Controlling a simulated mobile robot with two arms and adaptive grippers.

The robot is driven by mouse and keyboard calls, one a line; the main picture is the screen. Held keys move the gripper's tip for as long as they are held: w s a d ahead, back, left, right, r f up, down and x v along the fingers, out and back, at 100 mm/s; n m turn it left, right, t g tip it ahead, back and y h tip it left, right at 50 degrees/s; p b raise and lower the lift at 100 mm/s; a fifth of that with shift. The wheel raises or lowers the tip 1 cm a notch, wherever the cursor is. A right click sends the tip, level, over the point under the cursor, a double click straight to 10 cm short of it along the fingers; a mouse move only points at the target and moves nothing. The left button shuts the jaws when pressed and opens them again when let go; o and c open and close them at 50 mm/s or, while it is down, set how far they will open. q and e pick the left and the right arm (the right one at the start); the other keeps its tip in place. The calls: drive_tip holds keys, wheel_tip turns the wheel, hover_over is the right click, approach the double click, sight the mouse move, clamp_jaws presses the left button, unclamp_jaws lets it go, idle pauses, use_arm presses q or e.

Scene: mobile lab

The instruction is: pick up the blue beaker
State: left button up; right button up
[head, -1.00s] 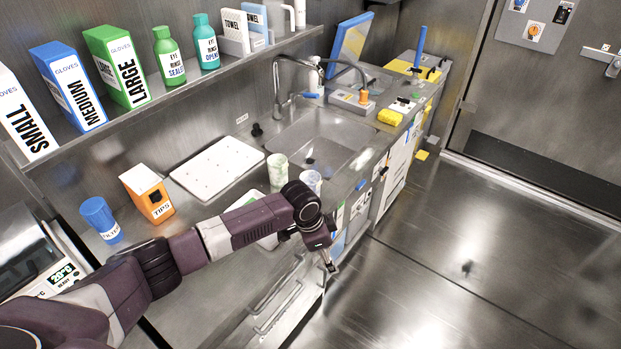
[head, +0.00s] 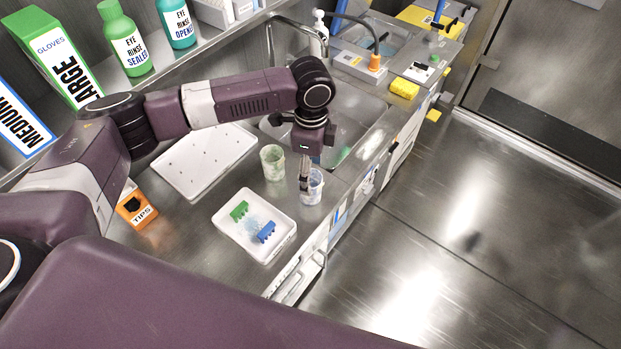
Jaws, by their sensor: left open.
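The blue beaker (head: 314,190), a clear cup with a bluish tint, stands upright on the steel counter near its front edge. My left gripper (head: 304,184) reaches down to it from above, open, with its fingers overlapping the left part of the beaker's rim. I cannot tell whether a finger is inside the beaker, beside it or touching it. The fingers hide part of the rim. A greenish beaker (head: 272,164) stands just to the left, apart from the gripper. My right gripper is not in view.
A white tray (head: 226,222) with a green and a blue piece lies nearer. A white perforated board (head: 192,178) and an orange tips box (head: 135,207) are farther left. The sink (head: 362,108) lies behind. Open floor is right of the counter.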

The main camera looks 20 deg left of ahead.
sight(316, 177)
use_arm(q)
drive_tip(key=f, duration=0.1)
drive_tip(key=f+p, duration=0.1)
drive_tip(key=f, duration=0.1)
drive_tip(key=shift+s, duration=0.4)
drive_tip(key=shift+w+f+p, duration=0.2)
drive_tip(key=shift+f+p, duration=0.2)
drive_tip(key=shift+f, duration=1.1)
drive_tip(key=c, duration=1.3)
drive_tip(key=shift+o, duration=0.2)
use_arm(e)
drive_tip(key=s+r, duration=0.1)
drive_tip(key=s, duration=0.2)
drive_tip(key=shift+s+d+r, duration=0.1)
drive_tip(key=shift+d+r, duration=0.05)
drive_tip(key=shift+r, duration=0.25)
use_arm(q)
drive_tip(key=shift+r, duration=0.15)
